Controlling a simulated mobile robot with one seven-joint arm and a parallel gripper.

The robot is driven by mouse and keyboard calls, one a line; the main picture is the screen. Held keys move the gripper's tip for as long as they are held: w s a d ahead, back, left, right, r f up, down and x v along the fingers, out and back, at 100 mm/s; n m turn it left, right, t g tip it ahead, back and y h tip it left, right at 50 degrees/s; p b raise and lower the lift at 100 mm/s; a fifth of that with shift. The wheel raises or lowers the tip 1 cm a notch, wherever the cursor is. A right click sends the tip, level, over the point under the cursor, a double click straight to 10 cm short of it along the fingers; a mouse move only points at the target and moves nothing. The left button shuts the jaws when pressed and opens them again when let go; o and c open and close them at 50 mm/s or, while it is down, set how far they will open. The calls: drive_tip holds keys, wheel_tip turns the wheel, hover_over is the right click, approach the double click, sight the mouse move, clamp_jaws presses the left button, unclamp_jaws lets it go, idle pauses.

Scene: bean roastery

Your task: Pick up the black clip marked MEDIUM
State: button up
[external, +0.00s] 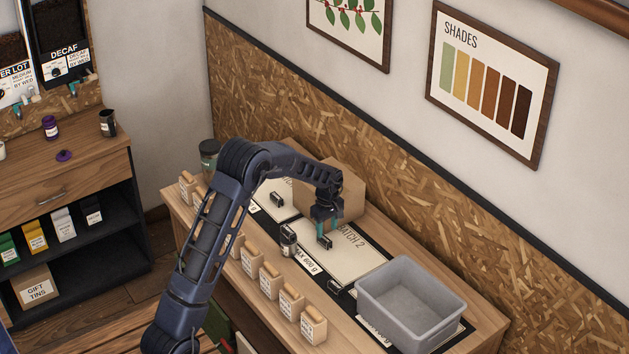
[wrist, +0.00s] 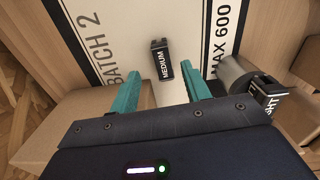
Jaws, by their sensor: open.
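The black clip marked MEDIUM (wrist: 161,62) lies on the pale BATCH 2 panel in the wrist view, its white lettering facing up. It lies ahead of my gripper (wrist: 160,73), roughly centred between the two teal fingertips. The fingers are apart, with nothing held between them. In the external view my gripper (external: 322,230) points down over the BATCH 2 panel (external: 352,262). A small dark clip shows just under it there, partly hidden by the fingers. I cannot tell from the pictures how high the fingertips are above the clip.
A cardboard box (external: 349,192) stands behind. A grey bin (external: 410,302) is at right. Several small bags (external: 270,281) line the front edge.

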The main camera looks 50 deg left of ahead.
sight(327, 240)
drive_tip(key=shift+s+d+f, duration=0.1)
drive_tip(key=shift+f, duration=1.3)
drive_tip(key=shift+s+d+f, duration=0.1)
drive_tip(key=shift+f, duration=1.25)
clamp_jaws()
drive_tip(key=shift+r, duration=0.15)
